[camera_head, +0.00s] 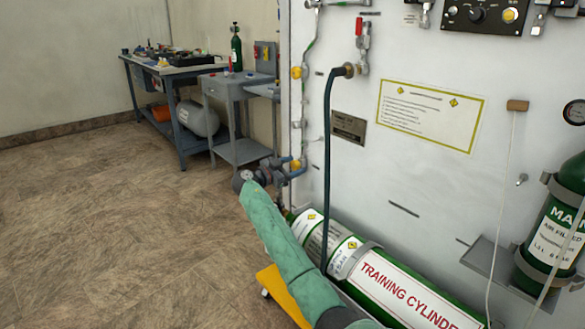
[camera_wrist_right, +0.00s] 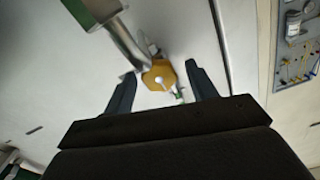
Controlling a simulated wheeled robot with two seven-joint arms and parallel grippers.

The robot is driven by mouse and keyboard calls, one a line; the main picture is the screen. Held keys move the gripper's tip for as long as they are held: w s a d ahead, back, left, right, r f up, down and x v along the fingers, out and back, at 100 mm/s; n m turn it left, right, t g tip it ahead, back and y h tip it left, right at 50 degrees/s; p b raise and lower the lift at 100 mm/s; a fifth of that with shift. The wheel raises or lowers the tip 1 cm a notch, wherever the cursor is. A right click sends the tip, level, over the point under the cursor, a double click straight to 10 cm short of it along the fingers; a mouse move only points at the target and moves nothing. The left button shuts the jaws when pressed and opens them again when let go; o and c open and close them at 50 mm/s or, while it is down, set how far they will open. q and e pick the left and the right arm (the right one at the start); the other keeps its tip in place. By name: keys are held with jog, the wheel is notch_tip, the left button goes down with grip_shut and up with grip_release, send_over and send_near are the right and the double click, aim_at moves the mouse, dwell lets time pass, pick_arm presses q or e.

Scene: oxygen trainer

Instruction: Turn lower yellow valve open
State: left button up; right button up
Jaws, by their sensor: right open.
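The lower yellow valve (camera_head: 295,165) is a small yellow knob on the thin pipe at the left edge of the white panel. In the head view my right gripper (camera_head: 284,169) is right beside it and partly overlaps it. In the right wrist view the yellow knob (camera_wrist_right: 158,76) sits between the two spread dark fingers of the right gripper (camera_wrist_right: 160,70), with a gap on each side. The fingers are open and hold nothing. How deep the knob sits between them is hard to tell. My left gripper is out of view.
Another yellow valve (camera_head: 296,72) is higher on the same pipe. A dark hose (camera_head: 327,150) hangs from the panel. A green-and-white training cylinder (camera_head: 405,290) lies low beside my green-sleeved right arm. A grey cart (camera_head: 232,88) and workbench stand behind; the floor at left is clear.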

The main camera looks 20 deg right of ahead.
jog(key=c, duration=1)
jog(key=shift+r+n+p, duration=0.1)
jog(key=shift+n+p, duration=0.55)
jog(key=shift+n, duration=1.05)
jog(key=shift+n+p, duration=0.4)
jog(key=shift+n, duration=0.8)
jog(key=o, duration=1)
jog(key=shift+a, duration=0.1)
jog(key=v, duration=0.7)
jog(key=shift+a+p, duration=0.3)
